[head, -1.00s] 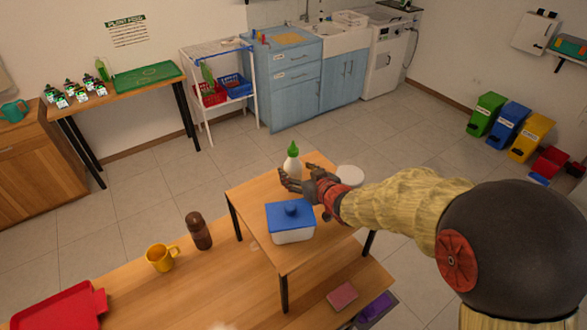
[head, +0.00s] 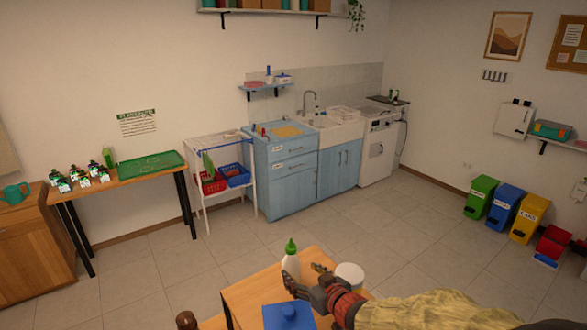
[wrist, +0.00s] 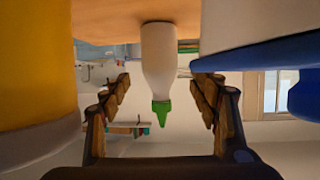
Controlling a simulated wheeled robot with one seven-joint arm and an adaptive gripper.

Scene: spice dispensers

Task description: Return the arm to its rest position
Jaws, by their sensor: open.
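A white bottle with a green pointed cap (head: 291,262) stands upright on the small wooden table (head: 250,296). My gripper (head: 304,276) is open beside the bottle, low over the table. In the wrist view, which looks upside down, the bottle (wrist: 159,62) shows between and beyond the spread fingers of my gripper (wrist: 164,98). A clear gap shows on both sides of it, and nothing is held. My arm reaches in from the lower right of the head view, and its nearer part is out of frame.
A large yellow shape (wrist: 35,65) fills the wrist view's left edge. The floor (head: 420,245) toward the bins is clear.

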